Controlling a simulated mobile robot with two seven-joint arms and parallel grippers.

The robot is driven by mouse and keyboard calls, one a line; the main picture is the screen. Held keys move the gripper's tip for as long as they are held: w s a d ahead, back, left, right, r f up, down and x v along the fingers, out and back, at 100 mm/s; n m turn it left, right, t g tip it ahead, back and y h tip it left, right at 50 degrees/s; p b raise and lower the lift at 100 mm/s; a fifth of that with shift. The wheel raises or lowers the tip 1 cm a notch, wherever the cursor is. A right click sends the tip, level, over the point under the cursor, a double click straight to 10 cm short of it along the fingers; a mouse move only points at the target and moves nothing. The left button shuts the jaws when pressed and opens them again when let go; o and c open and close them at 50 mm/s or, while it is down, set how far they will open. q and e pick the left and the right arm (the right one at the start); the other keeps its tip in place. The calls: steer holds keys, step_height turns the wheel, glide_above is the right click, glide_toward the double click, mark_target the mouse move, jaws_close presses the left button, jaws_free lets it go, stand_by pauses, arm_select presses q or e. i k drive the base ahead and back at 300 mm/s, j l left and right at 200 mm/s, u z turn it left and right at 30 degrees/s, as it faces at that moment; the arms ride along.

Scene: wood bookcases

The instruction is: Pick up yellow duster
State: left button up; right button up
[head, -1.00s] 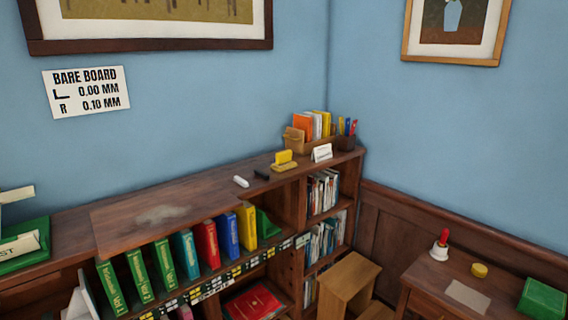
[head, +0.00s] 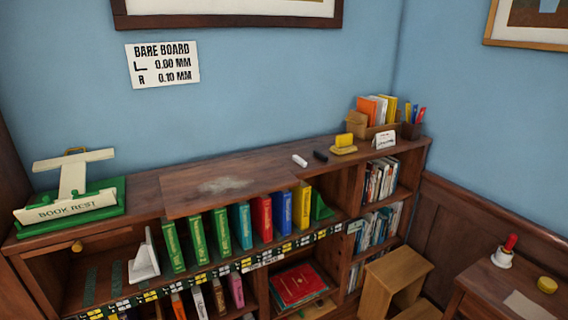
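A yellow block (head: 344,140), which looks like the yellow duster, stands on a flat yellowish base (head: 343,150) on top of the bookcase, toward its right end. It is upright, and nothing hides it. Neither of my grippers shows in the head view.
Left of the block on the bookcase top (head: 150,191) lie a dark piece (head: 321,156) and a white stick (head: 299,160). Behind it is a wooden organiser of books (head: 372,116); a white card (head: 384,139) stands to its right. A wooden stool (head: 397,275) stands in front.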

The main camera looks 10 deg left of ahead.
mark_target(343, 146)
steer(key=i+l+z, duration=0.1)
steer(key=i, duration=0.35)
steer(key=i+l+z, duration=0.1)
steer(key=i+l, duration=0.15)
steer(key=i, duration=0.2)
